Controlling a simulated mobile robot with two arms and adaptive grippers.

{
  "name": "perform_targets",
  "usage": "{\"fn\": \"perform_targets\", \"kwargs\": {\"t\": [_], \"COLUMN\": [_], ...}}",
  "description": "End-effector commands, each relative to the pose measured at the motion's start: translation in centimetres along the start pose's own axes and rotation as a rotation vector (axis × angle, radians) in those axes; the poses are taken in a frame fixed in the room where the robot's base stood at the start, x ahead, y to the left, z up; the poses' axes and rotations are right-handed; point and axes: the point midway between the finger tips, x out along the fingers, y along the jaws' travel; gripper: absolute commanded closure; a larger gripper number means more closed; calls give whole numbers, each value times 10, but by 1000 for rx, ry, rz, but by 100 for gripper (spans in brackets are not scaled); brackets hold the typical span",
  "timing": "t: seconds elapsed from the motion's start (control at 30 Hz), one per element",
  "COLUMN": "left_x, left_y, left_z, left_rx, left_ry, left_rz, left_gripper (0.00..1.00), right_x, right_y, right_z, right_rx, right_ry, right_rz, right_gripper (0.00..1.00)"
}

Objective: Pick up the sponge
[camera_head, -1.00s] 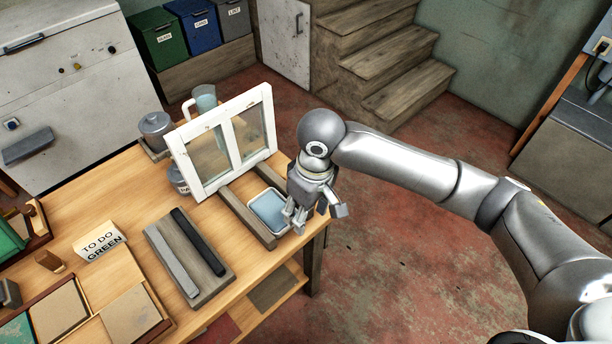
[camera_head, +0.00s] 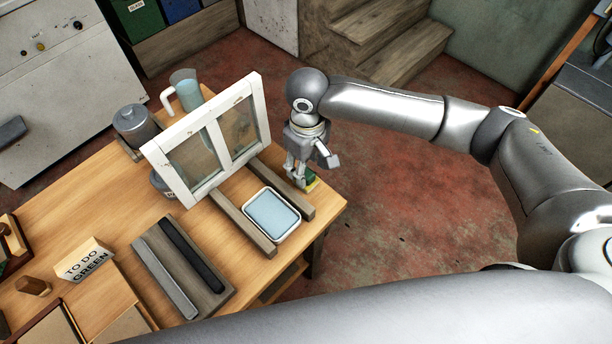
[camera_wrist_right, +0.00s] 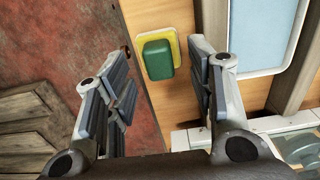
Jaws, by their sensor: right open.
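The sponge (camera_head: 311,180) is green and yellow and lies on the wooden table near its right edge. In the right wrist view the sponge (camera_wrist_right: 157,58) shows a green block on a yellow layer, between the lines of the two fingers and beyond their tips. My right gripper (camera_head: 312,170) is open and is over the sponge, partly hiding it in the head view. In the right wrist view its fingers (camera_wrist_right: 160,75) are wide apart with nothing between them. A large grey arm part of mine crosses the bottom of the head view; my left gripper is not in view.
A white window frame (camera_head: 248,90) stands on wooden rails (camera_head: 243,222) close to the gripper. A blue-bottomed tray (camera_head: 298,222) lies between the rails.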

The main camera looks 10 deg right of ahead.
Motion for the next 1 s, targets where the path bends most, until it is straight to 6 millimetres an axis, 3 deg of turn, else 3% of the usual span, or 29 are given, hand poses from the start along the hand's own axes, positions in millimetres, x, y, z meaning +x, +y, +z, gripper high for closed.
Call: {"fn": "perform_targets", "kwargs": {"t": [0.33, 0.6, 0.83, 1.0], "left_x": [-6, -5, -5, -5], "left_y": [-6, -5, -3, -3], "left_z": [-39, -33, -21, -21], "left_rx": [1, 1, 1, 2], "left_ry": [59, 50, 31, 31], "left_rz": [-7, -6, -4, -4], "left_gripper": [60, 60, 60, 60], "right_x": [46, 50, 50, 50], "right_y": [1, 1, 1, 1], "right_z": [-3, -3, -3, -3], "right_rx": [-1, -1, -1, -1], "right_ry": [-2, 0, 0, 0], "right_rz": [1, 1, 1, 1], "right_gripper": [50, 50, 77, 79]}}
